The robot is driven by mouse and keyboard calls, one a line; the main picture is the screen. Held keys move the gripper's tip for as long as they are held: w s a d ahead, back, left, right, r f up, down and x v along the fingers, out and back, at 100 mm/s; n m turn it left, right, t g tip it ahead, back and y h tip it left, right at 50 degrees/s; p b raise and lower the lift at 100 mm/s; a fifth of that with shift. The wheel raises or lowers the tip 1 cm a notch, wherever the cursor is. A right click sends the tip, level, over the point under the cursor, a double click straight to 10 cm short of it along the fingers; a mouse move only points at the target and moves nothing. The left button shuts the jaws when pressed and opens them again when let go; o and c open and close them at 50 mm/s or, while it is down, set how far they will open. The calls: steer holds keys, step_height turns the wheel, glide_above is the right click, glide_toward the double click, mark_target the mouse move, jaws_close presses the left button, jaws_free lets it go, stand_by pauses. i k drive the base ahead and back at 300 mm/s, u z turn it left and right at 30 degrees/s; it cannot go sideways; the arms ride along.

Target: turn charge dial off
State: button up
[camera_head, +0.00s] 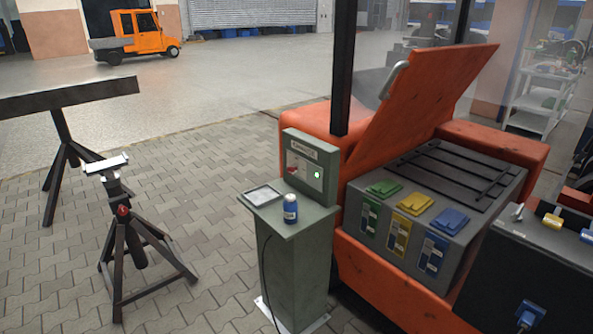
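A grey-green charging pedestal (292,262) stands in the middle of the view. Its upright panel (309,164) carries a label plate and a small bright green spot (317,176). I cannot tell whether that spot is the charge dial or a lamp, and no dial setting can be read. A dark box (535,262) at the right edge has a grey lever or knob, a yellow knob (552,220) and a blue plug (530,315). My gripper is not in view.
A blue can (290,208) and a tray (263,195) sit on the pedestal shelf. An orange vehicle with its lid (425,105) raised holds a battery box (408,240) with green, yellow and blue caps. A tripod stand (125,235) stands left; paving between is clear.

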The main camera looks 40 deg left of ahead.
mark_target(291, 169)
steer(key=u, duration=1.6)
steer(key=i, duration=2.45)
steer(key=z, duration=0.2)
